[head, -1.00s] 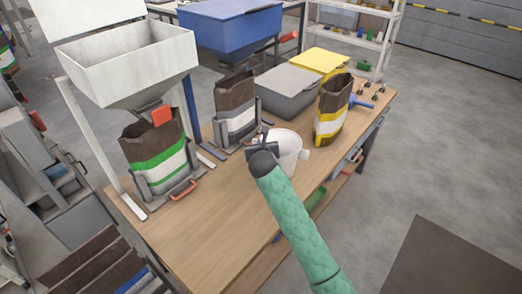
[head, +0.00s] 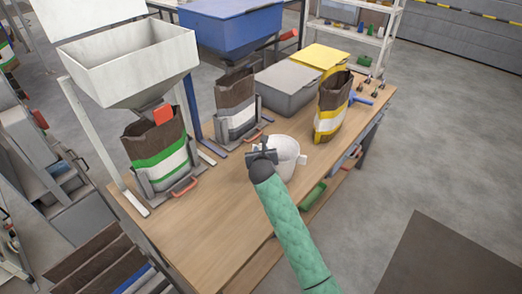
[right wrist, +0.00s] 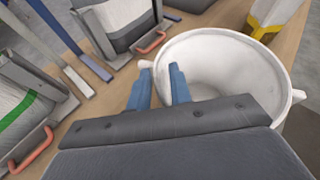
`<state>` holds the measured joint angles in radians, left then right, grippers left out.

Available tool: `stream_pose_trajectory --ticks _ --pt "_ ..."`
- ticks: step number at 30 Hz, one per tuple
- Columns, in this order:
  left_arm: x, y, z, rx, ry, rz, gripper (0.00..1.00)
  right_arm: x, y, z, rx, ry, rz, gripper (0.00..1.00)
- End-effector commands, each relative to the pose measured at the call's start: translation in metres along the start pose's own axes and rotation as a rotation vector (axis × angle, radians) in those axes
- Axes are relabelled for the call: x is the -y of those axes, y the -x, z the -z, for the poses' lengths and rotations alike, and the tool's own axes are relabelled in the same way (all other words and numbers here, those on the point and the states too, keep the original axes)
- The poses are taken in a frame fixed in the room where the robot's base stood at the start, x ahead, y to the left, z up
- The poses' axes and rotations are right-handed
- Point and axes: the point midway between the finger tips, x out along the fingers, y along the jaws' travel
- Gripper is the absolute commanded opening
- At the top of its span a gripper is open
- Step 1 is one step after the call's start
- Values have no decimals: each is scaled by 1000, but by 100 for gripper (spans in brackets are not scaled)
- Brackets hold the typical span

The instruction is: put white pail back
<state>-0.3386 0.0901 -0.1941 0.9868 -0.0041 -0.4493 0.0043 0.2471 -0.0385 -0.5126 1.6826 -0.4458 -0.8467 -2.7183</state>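The white pail (head: 286,166) is upright near the right front edge of the wooden bench (head: 215,225); I cannot tell whether its base touches the top. My right gripper (head: 262,150) is at the pail's left rim. My left gripper is not in view.
A green-striped bag (head: 158,158) stands under the hopper (head: 125,62), and a white-striped bag (head: 236,108) is farther back. A yellow-striped bag (head: 331,108) and a grey bin (head: 287,92) stand behind the pail. The bench front left of the pail is clear.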

Motion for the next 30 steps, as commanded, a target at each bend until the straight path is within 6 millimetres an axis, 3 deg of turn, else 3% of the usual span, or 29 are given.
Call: stream_pose_trajectory --ticks 11,14,18,30 --pt "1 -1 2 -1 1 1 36 0 1 -2 0 -2 0 26" --pt "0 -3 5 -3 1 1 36 0 9 0 1 1 0 26" --pt "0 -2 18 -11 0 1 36 0 32 1 2 2 0 26" --pt "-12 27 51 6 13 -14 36 0 103 0 1 0 0 26"
